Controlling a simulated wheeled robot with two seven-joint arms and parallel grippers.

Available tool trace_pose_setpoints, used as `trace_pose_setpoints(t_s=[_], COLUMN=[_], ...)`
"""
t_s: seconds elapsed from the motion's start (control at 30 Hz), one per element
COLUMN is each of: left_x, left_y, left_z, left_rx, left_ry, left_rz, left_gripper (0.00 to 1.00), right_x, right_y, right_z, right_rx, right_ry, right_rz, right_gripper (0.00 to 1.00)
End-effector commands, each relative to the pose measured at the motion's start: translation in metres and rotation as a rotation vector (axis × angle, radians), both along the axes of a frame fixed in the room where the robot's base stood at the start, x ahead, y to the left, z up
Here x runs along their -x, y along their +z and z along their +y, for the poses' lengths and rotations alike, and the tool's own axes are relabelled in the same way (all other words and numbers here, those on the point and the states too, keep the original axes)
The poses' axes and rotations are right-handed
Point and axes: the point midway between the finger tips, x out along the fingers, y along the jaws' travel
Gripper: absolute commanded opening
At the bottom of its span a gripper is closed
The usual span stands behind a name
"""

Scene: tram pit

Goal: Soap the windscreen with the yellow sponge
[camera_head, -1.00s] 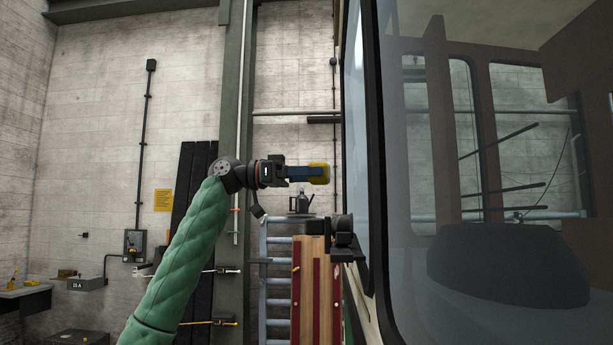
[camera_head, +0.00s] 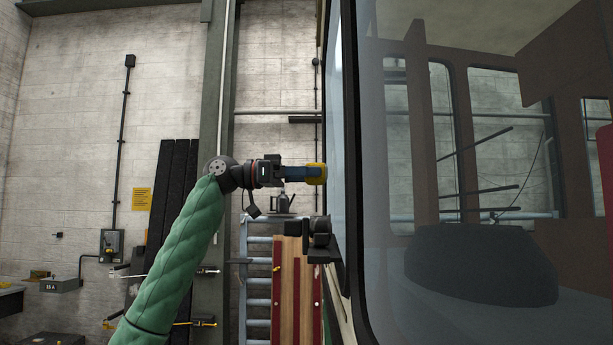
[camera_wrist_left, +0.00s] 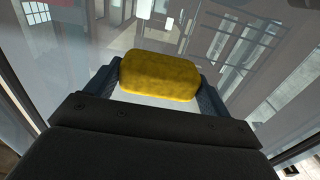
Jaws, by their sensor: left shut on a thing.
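The yellow sponge (camera_head: 316,174) is held between the blue fingers of my left gripper (camera_head: 303,174), at the left edge of the tram's front in the head view. In the left wrist view the sponge (camera_wrist_left: 160,76) sits between both fingertips, with glass and its reflections beyond it. The windscreen (camera_head: 385,200) fills the right of the head view, with the dark cab interior behind it. The sponge is close to the glass; I cannot tell whether it touches. I see no clear soap on the glass. My right gripper is not in view.
A dark bracket (camera_head: 318,240) sticks out from the tram's front below my left gripper. A blue ladder (camera_head: 257,285) and red and wooden boards (camera_head: 297,290) stand below. A can (camera_head: 282,201) stands behind the gripper. Dark planks (camera_head: 172,190) lean on the wall.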

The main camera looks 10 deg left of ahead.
Motion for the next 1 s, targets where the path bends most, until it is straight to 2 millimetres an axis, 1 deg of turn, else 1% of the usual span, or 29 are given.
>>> trace_pose_setpoints(t_s=[0.3, 1.0], left_x=[0.000, -0.002], left_y=[0.000, 0.000], left_z=[-0.001, -0.011], left_rx=[0.000, 0.000], left_ry=[0.000, -0.001], left_rz=[0.000, 0.000], left_gripper=[0.59, 0.59], right_x=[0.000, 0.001], right_y=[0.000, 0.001], right_z=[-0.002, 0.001], right_rx=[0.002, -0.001], right_ry=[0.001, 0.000], right_rz=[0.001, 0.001], right_gripper=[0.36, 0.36])
